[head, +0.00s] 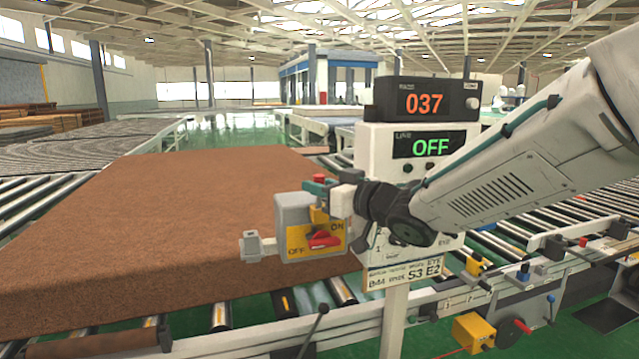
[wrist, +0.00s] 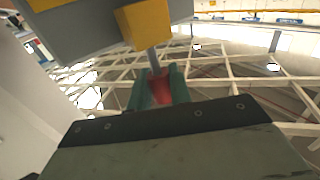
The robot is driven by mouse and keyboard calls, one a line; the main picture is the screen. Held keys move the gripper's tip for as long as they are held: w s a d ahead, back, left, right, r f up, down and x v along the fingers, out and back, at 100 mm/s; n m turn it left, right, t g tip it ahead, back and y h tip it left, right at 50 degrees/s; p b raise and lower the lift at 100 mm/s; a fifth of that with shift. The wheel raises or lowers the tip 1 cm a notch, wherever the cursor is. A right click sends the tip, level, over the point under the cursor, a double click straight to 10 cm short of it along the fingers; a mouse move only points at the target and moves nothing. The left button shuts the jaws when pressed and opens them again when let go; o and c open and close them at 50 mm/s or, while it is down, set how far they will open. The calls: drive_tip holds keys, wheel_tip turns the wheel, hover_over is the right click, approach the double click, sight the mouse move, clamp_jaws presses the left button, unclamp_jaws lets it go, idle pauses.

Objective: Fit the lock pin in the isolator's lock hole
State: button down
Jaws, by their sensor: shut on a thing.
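The isolator (head: 294,215) is a grey box with a yellow plate marked OFF and ON and a red rotary handle (head: 324,240). A yellow block (head: 319,216) stands at its upper right, and this block also shows in the wrist view (wrist: 143,23). My gripper (head: 318,188) is above the block, its green fingers shut on the lock pin (head: 319,178). In the wrist view the pin's red part (wrist: 160,88) sits between the fingers, and its grey shank runs to the yellow block. The lock hole is hidden, so I cannot tell how deep the shank is.
A post carries a display reading OFF (head: 429,144) and another reading 037 (head: 425,103), close behind my wrist. A large brown mattress (head: 180,220) lies on the roller conveyor behind the isolator. A grey bracket (head: 256,246) sticks out left of the isolator.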

drive_tip(key=shift+f, duration=1.5)
drive_tip(key=c, duration=1.2)
unclamp_jaws()
drive_tip(key=v, duration=0.7)
drive_tip(key=shift+s+d, duration=0.25)
drive_tip(key=shift+d, duration=0.05)
